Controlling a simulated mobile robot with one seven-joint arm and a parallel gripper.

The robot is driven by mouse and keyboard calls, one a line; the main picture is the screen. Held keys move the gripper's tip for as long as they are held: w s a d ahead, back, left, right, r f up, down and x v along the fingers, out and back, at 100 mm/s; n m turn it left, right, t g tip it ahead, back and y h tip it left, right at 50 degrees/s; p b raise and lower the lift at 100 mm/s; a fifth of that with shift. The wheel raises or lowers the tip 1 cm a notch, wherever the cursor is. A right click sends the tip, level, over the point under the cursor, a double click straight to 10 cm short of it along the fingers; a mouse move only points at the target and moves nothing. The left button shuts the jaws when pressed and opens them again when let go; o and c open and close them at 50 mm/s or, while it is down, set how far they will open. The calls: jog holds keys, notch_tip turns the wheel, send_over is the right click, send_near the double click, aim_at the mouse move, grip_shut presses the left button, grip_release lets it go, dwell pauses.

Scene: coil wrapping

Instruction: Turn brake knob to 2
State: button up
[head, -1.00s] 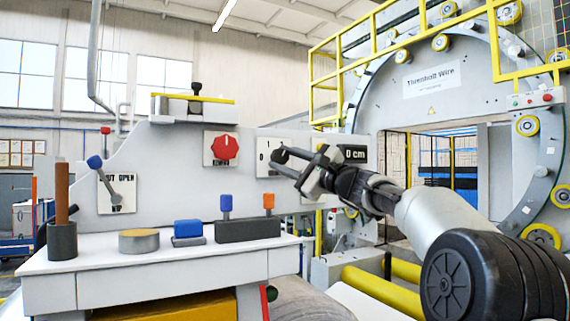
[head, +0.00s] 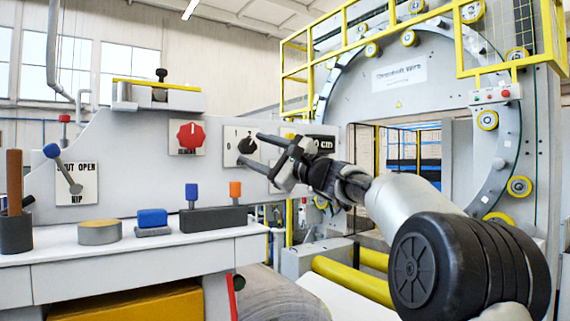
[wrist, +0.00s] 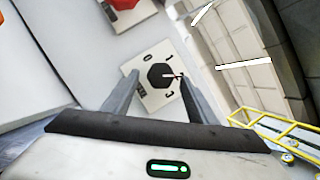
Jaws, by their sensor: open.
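The brake knob (head: 247,146) is black and sits on a white plate (head: 229,133) with printed numbers, on the grey machine panel. In the wrist view the knob (wrist: 160,76) is a dark, many-sided disc, with 0, 1 and 3 readable around it. A dark mark lies on its right side, but I cannot tell clearly whether it is the pointer or a numeral. My gripper (head: 252,149) is open in front of the plate. In the wrist view the knob appears between the two fingertips of my gripper (wrist: 157,75); contact cannot be seen.
A red knob (head: 190,136) on its own plate is to the left. Below are a bench (head: 130,250) with a black block (head: 213,219) and a lever (head: 70,175) further left.

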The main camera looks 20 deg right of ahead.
jog(key=b+v, duration=0.2)
jog(key=v, duration=1.3)
jog(key=shift+s+d, duration=0.15)
jog(key=shift+s, duration=0.1)
